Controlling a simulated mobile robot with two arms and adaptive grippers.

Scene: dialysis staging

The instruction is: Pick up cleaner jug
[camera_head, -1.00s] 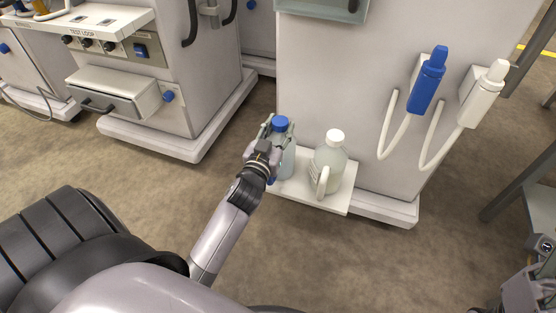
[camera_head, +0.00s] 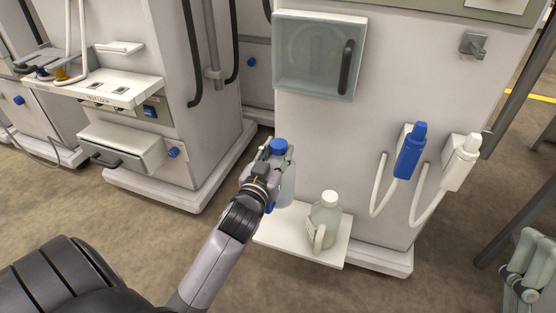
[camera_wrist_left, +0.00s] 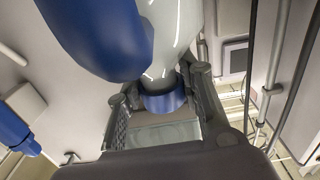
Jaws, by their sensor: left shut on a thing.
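The cleaner jug, a pale bluish jug with a blue cap (camera_head: 279,146), is in my left gripper (camera_head: 268,158). The gripper is shut on it near the top, just under the cap, and covers part of its left side. The jug hangs upright above the white shelf (camera_head: 277,232), apart from it. In the left wrist view the jug's pale body (camera_wrist_left: 178,28) and a large blue part (camera_wrist_left: 98,38) fill the top, with a blue ring-like cap (camera_wrist_left: 164,102) between the fingers. My right gripper (camera_head: 522,284) shows partly at the lower right edge; its jaw state is unclear.
A second jug with a white cap (camera_head: 329,198) stands on the shelf, right of the held jug. The machine cabinet (camera_head: 330,125) rises behind. Blue (camera_head: 411,150) and white (camera_head: 461,160) hose connectors hang at right. An open drawer (camera_head: 127,150) juts out at left.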

